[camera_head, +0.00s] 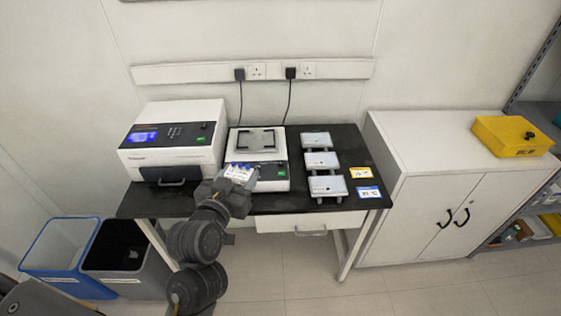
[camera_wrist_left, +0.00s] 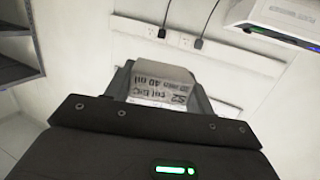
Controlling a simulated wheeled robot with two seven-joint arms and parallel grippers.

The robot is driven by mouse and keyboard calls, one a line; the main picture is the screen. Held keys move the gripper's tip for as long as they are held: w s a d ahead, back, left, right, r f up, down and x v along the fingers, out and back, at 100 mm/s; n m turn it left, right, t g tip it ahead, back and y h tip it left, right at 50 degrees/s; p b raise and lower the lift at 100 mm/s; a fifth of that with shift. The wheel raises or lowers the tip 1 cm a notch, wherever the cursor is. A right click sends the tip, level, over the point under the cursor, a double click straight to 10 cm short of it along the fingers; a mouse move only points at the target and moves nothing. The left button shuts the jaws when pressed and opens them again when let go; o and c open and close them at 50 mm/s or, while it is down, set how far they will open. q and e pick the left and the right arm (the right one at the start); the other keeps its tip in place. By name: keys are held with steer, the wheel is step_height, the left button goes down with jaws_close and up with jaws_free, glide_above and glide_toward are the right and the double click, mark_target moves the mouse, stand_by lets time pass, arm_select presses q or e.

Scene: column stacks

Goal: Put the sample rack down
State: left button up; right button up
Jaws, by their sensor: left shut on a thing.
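The sample rack (camera_head: 240,173) is a small white block with a printed label and blue tops, held in my left gripper (camera_head: 232,184). In the left wrist view the rack (camera_wrist_left: 160,84) sits between the two fingers (camera_wrist_left: 162,92), its printed label showing. The gripper is shut on it, in front of the balance-like device (camera_head: 272,176) on the black table (camera_head: 290,203). I cannot tell how high the rack is above the table. My right gripper is not in view.
A white machine with a blue screen (camera_head: 172,154) stands on the table's left. Several grey-white plates, including a front one (camera_head: 328,187), stand in a column to the right, beside yellow (camera_head: 360,172) and blue (camera_head: 369,192) labels. A white cabinet (camera_head: 430,205) stands right; bins (camera_head: 62,250) stand lower left.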

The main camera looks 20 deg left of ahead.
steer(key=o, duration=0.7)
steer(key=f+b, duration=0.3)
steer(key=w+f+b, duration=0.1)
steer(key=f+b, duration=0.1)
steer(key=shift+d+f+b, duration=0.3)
arm_select(q)
steer(key=a+f+n+y+b, duration=0.1)
steer(key=a+f, duration=0.3)
steer(key=a, duration=0.4)
steer(key=s+a+f+n+y+b, duration=0.1)
steer(key=a+f+y+b, duration=0.1)
steer(key=a, duration=0.7)
steer(key=s+a+f+n+y+b, duration=0.1)
steer(key=a+f+y+b, duration=0.1)
steer(key=a+f, duration=0.4)
steer(key=shift+a+f+n+g+b, duration=0.4)
steer(key=shift+a+b, duration=0.25)
steer(key=shift+a, duration=0.55)
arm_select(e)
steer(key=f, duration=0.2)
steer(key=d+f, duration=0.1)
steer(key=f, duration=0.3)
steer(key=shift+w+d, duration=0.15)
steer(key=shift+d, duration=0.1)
